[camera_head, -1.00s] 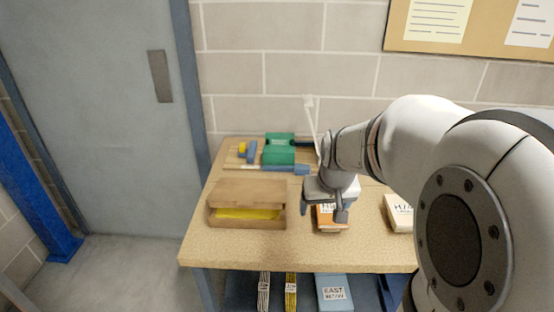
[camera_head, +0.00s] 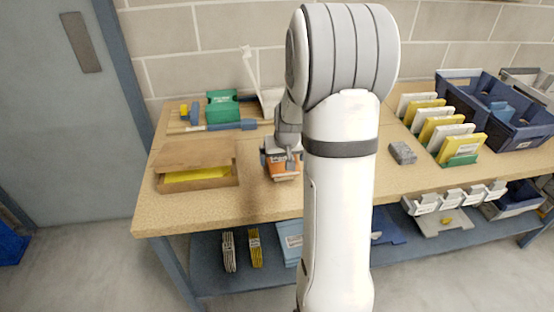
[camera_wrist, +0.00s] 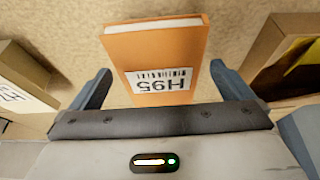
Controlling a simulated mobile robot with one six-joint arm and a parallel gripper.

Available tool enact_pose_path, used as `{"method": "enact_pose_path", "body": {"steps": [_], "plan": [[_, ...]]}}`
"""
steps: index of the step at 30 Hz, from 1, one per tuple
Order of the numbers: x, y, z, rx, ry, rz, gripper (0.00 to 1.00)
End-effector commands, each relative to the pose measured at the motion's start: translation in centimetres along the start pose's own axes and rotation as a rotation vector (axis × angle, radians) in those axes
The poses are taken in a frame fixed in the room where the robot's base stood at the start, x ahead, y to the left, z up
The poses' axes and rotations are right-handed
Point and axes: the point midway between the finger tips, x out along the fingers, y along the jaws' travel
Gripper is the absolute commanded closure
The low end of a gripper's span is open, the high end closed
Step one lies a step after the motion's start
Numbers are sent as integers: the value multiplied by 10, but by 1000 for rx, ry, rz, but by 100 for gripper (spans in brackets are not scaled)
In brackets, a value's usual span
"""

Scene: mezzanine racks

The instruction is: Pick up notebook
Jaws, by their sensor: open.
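An orange notebook (camera_wrist: 165,50) with a white label reading H95 and a barcode lies on the table in the wrist view. It also shows in the head view as an orange patch (camera_head: 284,174) under my gripper. My gripper (camera_wrist: 165,90) is open. Its two dark fingers stand apart on either side of the notebook's near end, with a visible space at each side. In the head view my gripper (camera_head: 280,158) is over the notebook and hides part of it.
A wooden box (camera_head: 196,158) with yellow contents stands left of the notebook. A cream labelled block (camera_wrist: 25,90) lies on its other side. A green box (camera_head: 222,106) sits behind. Blue bins (camera_head: 500,105) and yellow and white upright items (camera_head: 436,122) stand at right.

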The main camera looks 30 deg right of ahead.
Motion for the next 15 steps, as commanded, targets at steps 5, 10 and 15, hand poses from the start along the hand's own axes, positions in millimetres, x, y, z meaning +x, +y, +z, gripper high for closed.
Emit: {"method": "enact_pose_path", "body": {"steps": [5, 10, 15], "plan": [[6, 0, 0, 0, 1, 0, 0], [5, 0, 0, 0, 1, 0, 3], [5, 0, 0, 1, 1, 0, 17]]}}
